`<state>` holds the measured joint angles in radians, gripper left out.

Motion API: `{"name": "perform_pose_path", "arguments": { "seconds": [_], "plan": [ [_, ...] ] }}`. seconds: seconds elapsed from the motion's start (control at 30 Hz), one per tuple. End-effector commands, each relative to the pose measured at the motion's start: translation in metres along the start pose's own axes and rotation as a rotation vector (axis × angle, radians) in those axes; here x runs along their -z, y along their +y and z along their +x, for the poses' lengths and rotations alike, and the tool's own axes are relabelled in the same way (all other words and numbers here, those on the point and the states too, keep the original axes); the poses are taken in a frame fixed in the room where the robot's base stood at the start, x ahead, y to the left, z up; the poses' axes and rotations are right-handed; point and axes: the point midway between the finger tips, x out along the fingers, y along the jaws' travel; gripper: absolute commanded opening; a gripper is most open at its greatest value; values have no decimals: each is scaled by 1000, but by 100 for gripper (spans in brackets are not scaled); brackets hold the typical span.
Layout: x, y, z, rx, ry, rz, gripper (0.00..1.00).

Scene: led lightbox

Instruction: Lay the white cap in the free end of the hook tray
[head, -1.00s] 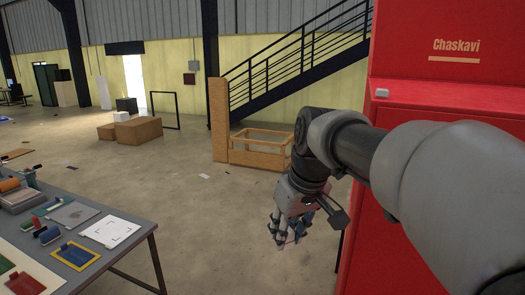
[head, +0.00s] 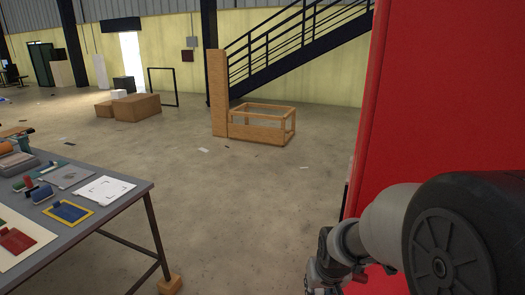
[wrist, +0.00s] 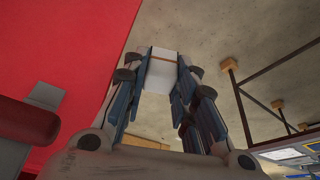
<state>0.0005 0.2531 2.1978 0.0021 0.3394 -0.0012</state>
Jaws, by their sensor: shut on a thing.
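My gripper (wrist: 163,58) is shut on a small white piece, the white cap (wrist: 158,76), in the wrist view. The cap sits between the fingertips, with the concrete floor beyond it. Part of its sides is hidden by the fingers. In the head view my gripper (head: 322,275) is at the bottom edge beside the red cabinet, partly cut off, and the cap cannot be made out there. I cannot pick out the hook tray in either view.
The red cabinet (head: 420,120) stands close on the right. A grey worktable (head: 118,212) at left carries rollers, a white board (head: 100,190) and a yellow-framed blue panel (head: 68,212). A wooden frame (head: 262,128) stands farther back. Open floor lies between.

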Motion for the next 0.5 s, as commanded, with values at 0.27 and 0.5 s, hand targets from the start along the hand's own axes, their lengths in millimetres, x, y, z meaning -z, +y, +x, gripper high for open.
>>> {"name": "perform_pose_path", "arguments": {
  "seconds": [0.27, 0.5],
  "plan": [
    [1, 0, -2, 0, 0, -1, 0],
    [6, 0, -17, 1, 0, -1, 0]
  ]
}}
